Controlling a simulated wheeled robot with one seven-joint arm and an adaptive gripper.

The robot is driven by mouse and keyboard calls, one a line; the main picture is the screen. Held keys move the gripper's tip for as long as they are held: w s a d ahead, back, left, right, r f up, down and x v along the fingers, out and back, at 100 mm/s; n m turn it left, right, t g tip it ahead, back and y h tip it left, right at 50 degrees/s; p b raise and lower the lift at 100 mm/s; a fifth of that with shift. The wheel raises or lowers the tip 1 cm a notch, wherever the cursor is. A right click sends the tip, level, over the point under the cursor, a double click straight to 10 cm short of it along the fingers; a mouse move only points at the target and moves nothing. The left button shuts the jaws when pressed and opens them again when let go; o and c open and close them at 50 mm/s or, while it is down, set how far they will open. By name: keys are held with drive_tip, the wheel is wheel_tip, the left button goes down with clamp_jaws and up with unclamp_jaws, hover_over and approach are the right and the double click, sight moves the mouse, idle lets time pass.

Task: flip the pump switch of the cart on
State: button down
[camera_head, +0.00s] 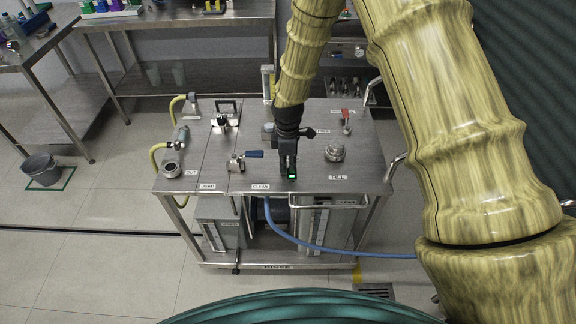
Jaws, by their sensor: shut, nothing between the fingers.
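The steel cart (205,150) stands in the middle of the head view, its top carrying valves, fittings and small labels. My gripper (289,170) is shut and empty, pointing down over the middle of the cart top, close to its front edge. A small green spot shows at its fingertips; I cannot tell whether it belongs to the gripper or the cart. A small grey box (268,128) sits just left of my gripper, partly hidden. I cannot make out which part is the pump switch, nor whether my fingertips touch the top.
A blue-handled valve (254,154) is left of my gripper; a round capped fitting (335,151) and a red-handled valve (346,118) are right. Yellow hoses (157,155) hang at the cart's left. A blue hose (340,252) runs out right. A bucket (40,168) stands far left.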

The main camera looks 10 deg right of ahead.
drive_tip(key=r+p, duration=0.1)
drive_tip(key=r, duration=0.1)
drive_tip(key=r+p, duration=0.1)
drive_tip(key=shift+s+r+p, duration=0.25)
drive_tip(key=shift+r+p, duration=0.05)
drive_tip(key=shift+r, duration=0.1)
wheel_tip(320, 180, up, 10)
drive_tip(key=s+b, duration=0.1)
drive_tip(key=b, duration=0.2)
drive_tip(key=shift+a, duration=0.15)
drive_tip(key=shift+s, duration=0.1)
